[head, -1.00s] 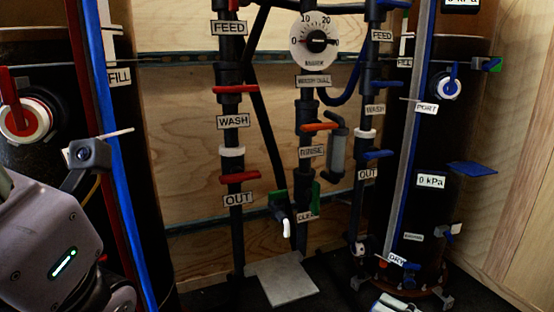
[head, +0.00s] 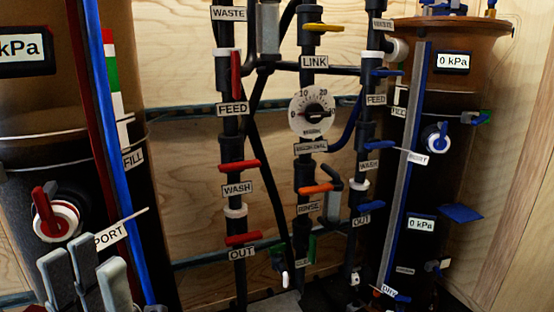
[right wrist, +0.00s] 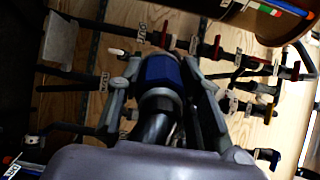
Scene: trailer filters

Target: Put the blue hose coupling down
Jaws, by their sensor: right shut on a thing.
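The blue hose coupling (right wrist: 158,72) shows in the right wrist view, with a grey collar and a black hose running from it towards the camera. My right gripper (right wrist: 161,64) is shut on it, one grey finger along each side. The coupling is in front of the pipe wall; I cannot tell whether it touches anything. The coupling and right gripper do not show in the head view. My left gripper (head: 88,272) shows its grey fingers at the lower left of the head view, in front of the left tank; how far apart its jaws are is unclear.
The left tank has a red-handled port (head: 55,215). A grey plate (head: 285,301) shows at the bottom.

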